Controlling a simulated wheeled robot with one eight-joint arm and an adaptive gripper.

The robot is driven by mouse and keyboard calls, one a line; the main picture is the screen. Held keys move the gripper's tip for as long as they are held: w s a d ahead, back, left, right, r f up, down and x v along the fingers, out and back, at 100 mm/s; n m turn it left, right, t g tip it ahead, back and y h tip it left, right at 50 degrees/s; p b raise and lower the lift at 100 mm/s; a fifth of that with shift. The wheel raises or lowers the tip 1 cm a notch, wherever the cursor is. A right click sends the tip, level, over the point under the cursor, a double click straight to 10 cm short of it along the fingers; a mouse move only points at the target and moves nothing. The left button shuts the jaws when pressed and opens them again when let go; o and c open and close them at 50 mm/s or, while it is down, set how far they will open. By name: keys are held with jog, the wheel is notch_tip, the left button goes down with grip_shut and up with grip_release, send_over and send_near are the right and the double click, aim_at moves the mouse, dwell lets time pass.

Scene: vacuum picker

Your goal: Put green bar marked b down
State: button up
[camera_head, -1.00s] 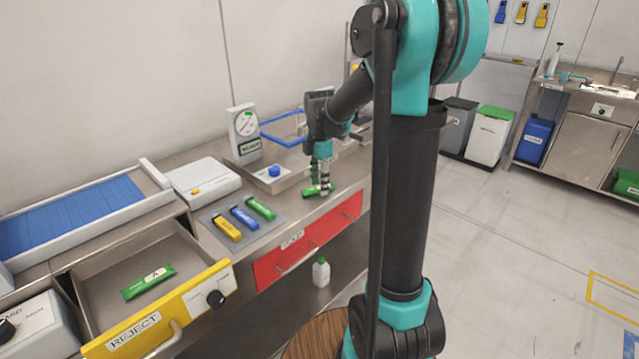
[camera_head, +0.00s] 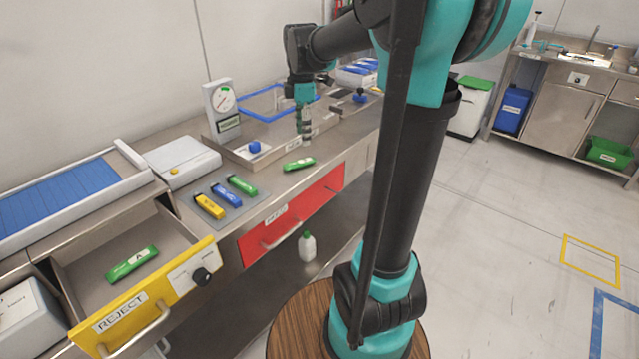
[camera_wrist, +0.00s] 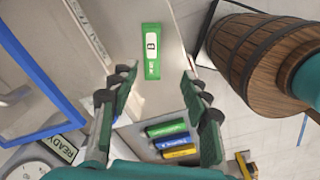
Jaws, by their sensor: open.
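The green bar marked b (camera_head: 299,164) lies flat on the bare steel counter, near its front edge and above the red drawer. In the wrist view the bar (camera_wrist: 151,52) shows its white label, beyond and between the fingertips, touching neither. My gripper (camera_head: 304,136) is above the counter, a little behind the bar in the head view. In the wrist view my gripper (camera_wrist: 152,82) has its two fingers wide apart with nothing between them.
A grey mat (camera_head: 213,217) holds yellow, blue and green bars. The yellow REJECT drawer (camera_head: 122,310) stands open with a green bar marked A (camera_head: 132,263) inside. A red drawer (camera_head: 290,217) is below the counter front.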

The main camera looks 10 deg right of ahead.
jog(key=s+d+f+m+t, duration=0.3)
jog(key=s+f+m, duration=1.5)
jog(key=s, duration=0.2)
jog(key=shift+f+t, duration=0.15)
jog(key=shift+t, duration=0.25)
jog(key=shift+c, duration=0.4)
